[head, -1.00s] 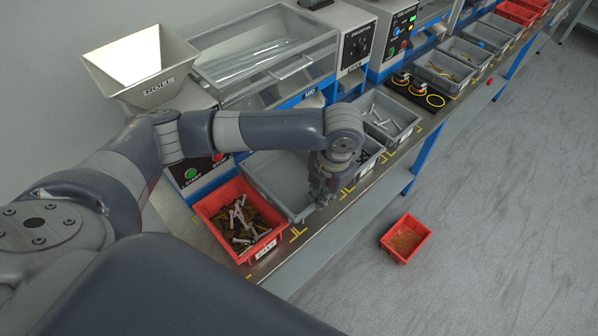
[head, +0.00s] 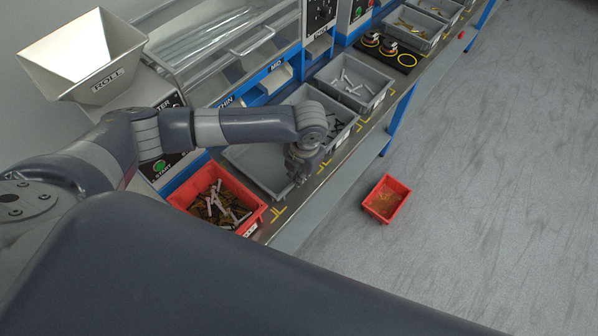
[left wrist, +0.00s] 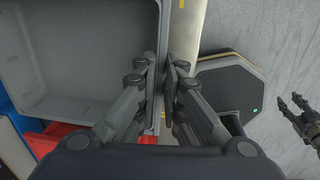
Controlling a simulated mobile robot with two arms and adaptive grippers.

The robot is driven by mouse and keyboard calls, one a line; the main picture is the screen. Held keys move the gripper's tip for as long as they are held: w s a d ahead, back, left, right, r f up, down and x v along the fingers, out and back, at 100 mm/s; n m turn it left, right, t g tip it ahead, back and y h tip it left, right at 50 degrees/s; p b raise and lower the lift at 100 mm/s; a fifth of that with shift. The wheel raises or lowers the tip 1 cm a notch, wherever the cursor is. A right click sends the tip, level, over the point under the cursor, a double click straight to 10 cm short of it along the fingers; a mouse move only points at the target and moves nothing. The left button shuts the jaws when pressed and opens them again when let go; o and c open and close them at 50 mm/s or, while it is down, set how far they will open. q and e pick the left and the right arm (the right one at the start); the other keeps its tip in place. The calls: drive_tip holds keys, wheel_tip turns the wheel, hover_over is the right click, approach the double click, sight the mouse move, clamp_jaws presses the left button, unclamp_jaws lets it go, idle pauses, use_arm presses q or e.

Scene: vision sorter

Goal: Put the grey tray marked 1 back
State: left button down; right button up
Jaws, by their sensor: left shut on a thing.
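The grey tray (head: 240,155) is empty and sits at the bench's front, between a red bin and another grey tray. Its bare inside fills the upper left of the left wrist view (left wrist: 85,50). The mark 1 does not show. My left gripper (head: 297,178) is shut on the tray's front wall, with one finger inside and one outside, as the left wrist view (left wrist: 168,75) shows. Whether the tray rests fully on the bench I cannot tell. My right gripper (left wrist: 290,101) shows only at the right edge of the left wrist view, empty, with its fingertips apart.
The red bin (head: 252,222) with mixed screws stands beside the tray. Grey trays (head: 378,99) with parts line the bench to the right. A machine with a hopper (head: 85,55) stands behind. A small red bin (head: 385,198) lies on the open floor.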

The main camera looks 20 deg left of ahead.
use_arm(q)
drive_tip(key=shift+f, duration=0.2)
drive_tip(key=c, duration=1.9)
unclamp_jaws()
drive_tip(key=shift+o, duration=0.9)
drive_tip(key=shift+r, duration=0.5)
wheel_tip(320, 180, up, 11)
drive_tip(key=d+b, duration=0.1)
drive_tip(key=shift+s, duration=0.2)
use_arm(e)
drive_tip(key=shift+w+a+f, duration=0.25)
drive_tip(key=shift+w+f, duration=0.15)
drive_tip(key=shift+f, duration=0.2)
use_arm(q)
drive_tip(key=shift+d, duration=0.1)
use_arm(e)
drive_tip(key=shift+a, duration=0.2)
